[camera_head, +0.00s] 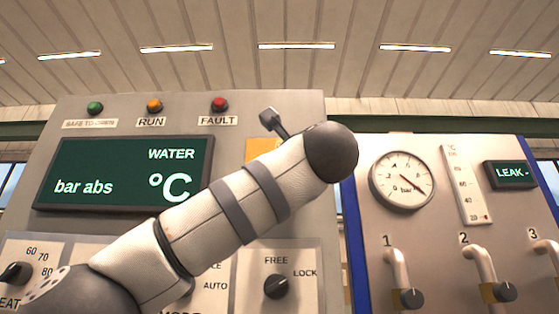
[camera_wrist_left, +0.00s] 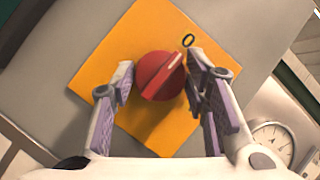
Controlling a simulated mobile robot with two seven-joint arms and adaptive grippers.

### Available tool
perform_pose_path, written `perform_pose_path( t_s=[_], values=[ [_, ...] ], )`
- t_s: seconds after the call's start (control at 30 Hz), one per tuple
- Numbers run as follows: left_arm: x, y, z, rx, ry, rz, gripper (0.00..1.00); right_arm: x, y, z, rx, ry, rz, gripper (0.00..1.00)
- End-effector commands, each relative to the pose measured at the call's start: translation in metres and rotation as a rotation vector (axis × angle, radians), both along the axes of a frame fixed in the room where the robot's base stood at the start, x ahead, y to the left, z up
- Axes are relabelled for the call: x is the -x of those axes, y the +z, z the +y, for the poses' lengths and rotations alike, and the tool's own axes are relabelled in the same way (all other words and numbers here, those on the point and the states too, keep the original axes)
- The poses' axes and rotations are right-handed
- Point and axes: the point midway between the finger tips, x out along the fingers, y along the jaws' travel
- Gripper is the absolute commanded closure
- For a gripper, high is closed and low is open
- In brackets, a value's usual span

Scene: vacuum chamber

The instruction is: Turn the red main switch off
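The red main switch (camera_wrist_left: 160,76) is a round red knob with a raised grip bar on an orange square plate (camera_wrist_left: 112,62). A white mark on the bar points to the upper right in the left wrist view, toward the black "0" on the plate. My left gripper (camera_wrist_left: 160,68) is open, with one finger on either side of the knob. The left finger looks very close to the knob; I cannot tell if it touches. A gap shows at the right finger. In the head view my left arm hides the knob; only part of the orange plate (camera_head: 258,150) shows. My right gripper is out of view.
The panel holds a display (camera_head: 125,174), green, orange and red lamps, and a FREE/LOCK knob (camera_head: 276,287) below my arm. To the right are a pressure gauge (camera_head: 402,180), a LEAK display (camera_head: 510,173) and pipes with valves (camera_head: 408,298). The gauge also shows in the left wrist view (camera_wrist_left: 272,138).

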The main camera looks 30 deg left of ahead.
Motion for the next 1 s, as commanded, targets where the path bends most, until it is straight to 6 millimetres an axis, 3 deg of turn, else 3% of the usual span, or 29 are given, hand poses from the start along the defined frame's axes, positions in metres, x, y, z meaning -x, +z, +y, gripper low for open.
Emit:
perform_pose_path(
  t_s=[0.07,0.4,0.8,1.0],
  values=[
    [0.001,0.001,0.0,-0.001,-0.001,-0.002,0.4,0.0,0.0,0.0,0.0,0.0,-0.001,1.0],
    [0.003,-0.001,-0.003,-0.001,0.0,0.0,0.4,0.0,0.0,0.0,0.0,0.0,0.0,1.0],
    [0.061,-0.042,-0.067,-0.005,-0.003,-0.001,0.4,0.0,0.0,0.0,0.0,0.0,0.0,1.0],
    [0.074,-0.05,-0.08,-0.001,0.0,-0.001,0.4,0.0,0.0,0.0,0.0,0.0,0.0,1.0]
  ],
)
